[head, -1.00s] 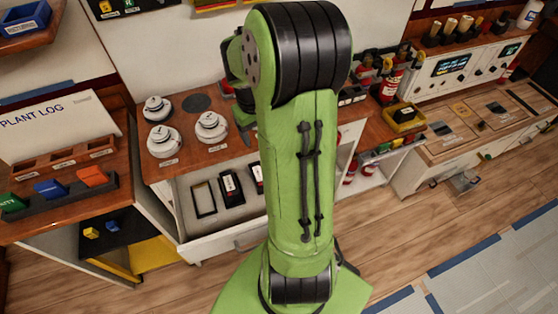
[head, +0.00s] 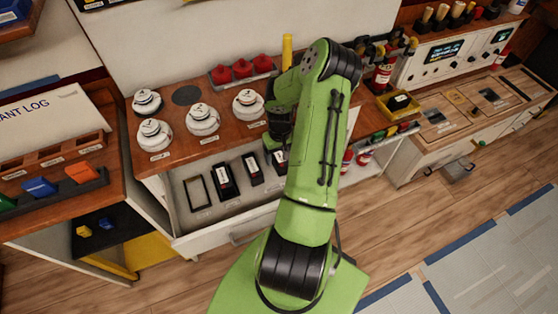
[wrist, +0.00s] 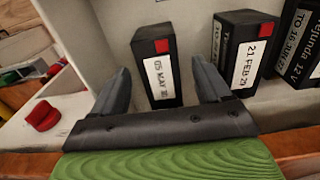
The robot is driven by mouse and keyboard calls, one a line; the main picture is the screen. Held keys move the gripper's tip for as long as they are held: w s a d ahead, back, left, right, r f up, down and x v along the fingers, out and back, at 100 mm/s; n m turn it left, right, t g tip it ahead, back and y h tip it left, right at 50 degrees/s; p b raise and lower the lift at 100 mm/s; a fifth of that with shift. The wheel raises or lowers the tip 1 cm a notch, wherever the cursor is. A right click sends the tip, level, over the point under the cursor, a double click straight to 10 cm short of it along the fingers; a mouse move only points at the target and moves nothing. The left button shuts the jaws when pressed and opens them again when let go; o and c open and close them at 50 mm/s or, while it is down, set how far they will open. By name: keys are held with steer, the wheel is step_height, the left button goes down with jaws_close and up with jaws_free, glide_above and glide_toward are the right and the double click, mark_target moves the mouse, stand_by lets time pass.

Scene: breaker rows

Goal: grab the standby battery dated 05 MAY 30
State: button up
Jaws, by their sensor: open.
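The standby battery (wrist: 156,55) is an upright black block with a red corner patch and a white label reading 05 MAY 30. In the wrist view it stands between the spread fingers of my gripper (wrist: 163,84), with gaps on both sides. My gripper is open and holds nothing. A second black battery (wrist: 243,50), labelled 21 FEB 29, stands to its right. In the head view my gripper (head: 277,142) is over the right part of the open drawer (head: 215,217); the battery there is mostly hidden by my arm.
Part of another black battery (wrist: 300,45) shows at the wrist view's right edge. In the head view an empty outlined slot (head: 198,193) lies at the drawer's left. White round devices (head: 203,118) and a tray of red knobs (head: 243,69) stand on the counter above.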

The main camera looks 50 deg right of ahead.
step_height(320, 180, down, 3)
steer(key=shift+w+r, duration=0.1)
jaws_close()
stand_by(0.4)
